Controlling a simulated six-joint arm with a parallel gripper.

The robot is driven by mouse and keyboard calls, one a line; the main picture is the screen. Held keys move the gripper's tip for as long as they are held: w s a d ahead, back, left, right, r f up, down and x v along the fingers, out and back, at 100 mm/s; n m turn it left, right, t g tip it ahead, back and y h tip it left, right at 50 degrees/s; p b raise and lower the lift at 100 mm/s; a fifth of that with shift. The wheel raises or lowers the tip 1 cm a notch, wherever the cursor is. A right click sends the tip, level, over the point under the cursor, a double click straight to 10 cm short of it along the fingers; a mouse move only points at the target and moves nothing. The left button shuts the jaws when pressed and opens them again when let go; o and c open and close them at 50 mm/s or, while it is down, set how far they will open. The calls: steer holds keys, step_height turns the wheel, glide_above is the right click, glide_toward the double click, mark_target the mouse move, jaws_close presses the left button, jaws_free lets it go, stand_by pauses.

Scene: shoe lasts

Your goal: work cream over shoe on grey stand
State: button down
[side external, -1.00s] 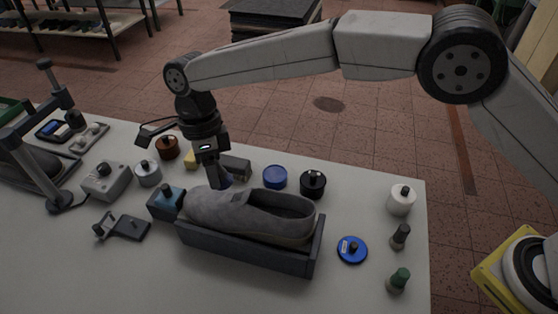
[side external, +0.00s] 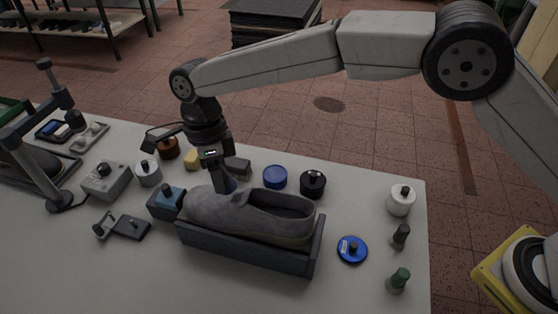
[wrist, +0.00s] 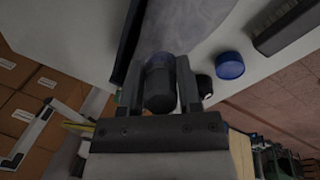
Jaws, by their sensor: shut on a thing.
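The grey shoe (side external: 210,208) lies in a long dark grey stand (side external: 245,249), toe toward the left. My gripper (side external: 227,182) points down over the far side of the shoe's front part, near the start of its opening. In the wrist view my gripper (wrist: 160,92) is shut on a dark round-handled tool (wrist: 160,88). The tool's working end is hidden, so I cannot tell whether it touches the shoe. The shoe's grey upper (wrist: 188,22) shows just beyond the tool. A blue tin (side external: 275,177) stands behind the shoe, and it also shows in the wrist view (wrist: 230,66).
A blue lid with a knob (side external: 352,251) lies right of the stand. A white jar (side external: 401,201) stands far right.

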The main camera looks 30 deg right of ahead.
mark_target(212, 199)
steer(key=shift+s+d+f, duration=0.1)
steer(key=shift+s+f, duration=0.05)
steer(key=shift+f, duration=0.3)
steer(key=shift+s+d+f, duration=0.1)
steer(key=shift+f, duration=0.3)
stand_by(0.6)
steer(key=shift+w+a+f, duration=0.35)
steer(key=shift+w+a, duration=0.15)
steer(key=shift+w+a+f, duration=0.3)
steer(key=shift+w+a, duration=0.15)
steer(key=shift+w, duration=0.05)
stand_by(0.3)
steer(key=shift+w+a+f, duration=0.25)
steer(key=shift+w+a, duration=0.25)
steer(key=shift+w+a+f, duration=0.3)
steer(key=shift+w+a, duration=0.25)
